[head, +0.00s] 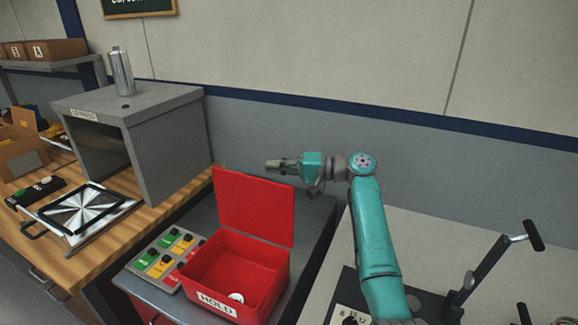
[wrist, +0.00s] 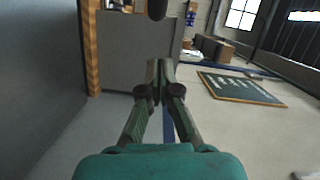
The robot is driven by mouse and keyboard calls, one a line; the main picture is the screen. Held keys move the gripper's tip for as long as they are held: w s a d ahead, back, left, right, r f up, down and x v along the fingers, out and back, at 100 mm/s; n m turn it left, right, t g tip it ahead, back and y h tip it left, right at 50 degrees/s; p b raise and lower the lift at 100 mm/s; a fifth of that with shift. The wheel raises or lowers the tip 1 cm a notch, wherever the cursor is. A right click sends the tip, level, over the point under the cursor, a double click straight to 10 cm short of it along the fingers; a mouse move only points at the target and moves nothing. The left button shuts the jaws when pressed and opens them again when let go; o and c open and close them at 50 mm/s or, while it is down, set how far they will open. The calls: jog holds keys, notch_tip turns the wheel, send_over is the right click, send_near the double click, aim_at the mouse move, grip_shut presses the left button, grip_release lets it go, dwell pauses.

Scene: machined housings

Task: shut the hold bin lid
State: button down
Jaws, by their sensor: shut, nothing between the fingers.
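The red hold bin (head: 215,297) stands on a grey surface in the head view, with a "HOLD" label on its front. Its red lid (head: 253,207) is hinged at the back and stands open, near upright. The bin and lid do not show in the wrist view.
A grey cabinet (head: 172,140) with a metal bottle (head: 121,72) on top stands left of the lid. A panel of coloured buttons (head: 165,257) lies left of the bin. The wall is close behind my arm. A lever fixture (head: 488,265) stands at right.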

jog(key=s, duration=0.2)
jog(key=s+a, duration=0.1)
jog(key=shift+f, duration=0.35)
jog(key=shift+s, duration=0.1)
